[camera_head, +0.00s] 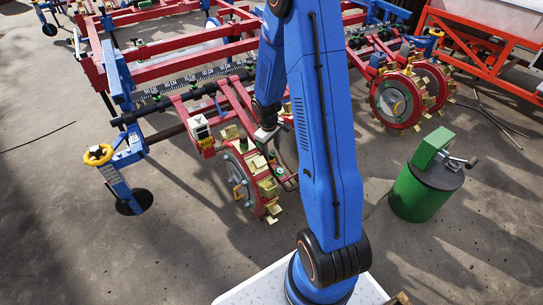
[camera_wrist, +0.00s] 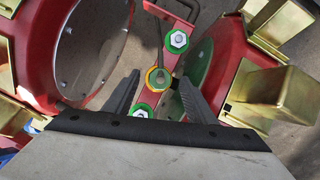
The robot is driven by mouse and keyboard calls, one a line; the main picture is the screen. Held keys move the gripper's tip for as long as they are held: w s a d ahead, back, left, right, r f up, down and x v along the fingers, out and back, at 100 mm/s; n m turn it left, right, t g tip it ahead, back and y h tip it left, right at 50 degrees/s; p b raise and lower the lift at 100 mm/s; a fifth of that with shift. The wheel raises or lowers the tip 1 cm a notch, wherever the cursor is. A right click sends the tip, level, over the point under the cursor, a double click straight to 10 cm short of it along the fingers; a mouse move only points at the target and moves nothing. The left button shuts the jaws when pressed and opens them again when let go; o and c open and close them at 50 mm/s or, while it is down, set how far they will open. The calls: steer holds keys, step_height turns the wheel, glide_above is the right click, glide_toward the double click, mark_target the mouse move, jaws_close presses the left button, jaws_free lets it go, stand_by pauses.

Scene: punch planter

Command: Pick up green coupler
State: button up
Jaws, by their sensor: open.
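In the wrist view, a red bracket (camera_wrist: 150,128) carries green round parts. One green collar (camera_wrist: 178,41) surrounds a hex nut above the fingertips. A green and yellow ring (camera_wrist: 157,79) lies between the fingertips in the picture, with a grey rod reaching it. Another green collar (camera_wrist: 142,111) with a nut is lower, close to the jaw base. I cannot tell which of these is the green coupler. My gripper (camera_wrist: 158,88) is open, its dark fingers on either side of the bracket; contact cannot be judged. In the head view, my arm partly hides this area.
Red punch wheels with brass cups (camera_wrist: 267,92) stand close on both sides of my gripper. In the head view, the near wheel (camera_head: 240,171) sits below the red planter frame (camera_head: 190,57). A green drum (camera_head: 420,192) with a crank stands right, on open concrete.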

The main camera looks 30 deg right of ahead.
mark_target(272, 153)
steer(key=shift+d+f, duration=0.15)
steer(key=shift+f, duration=0.95)
steer(key=shift+c, duration=0.4)
steer(key=shift+w, duration=0.1)
jaws_close()
steer(key=shift+r, duration=0.1)
step_height(272, 153, up, 10)
steer(key=shift+r, duration=0.15)
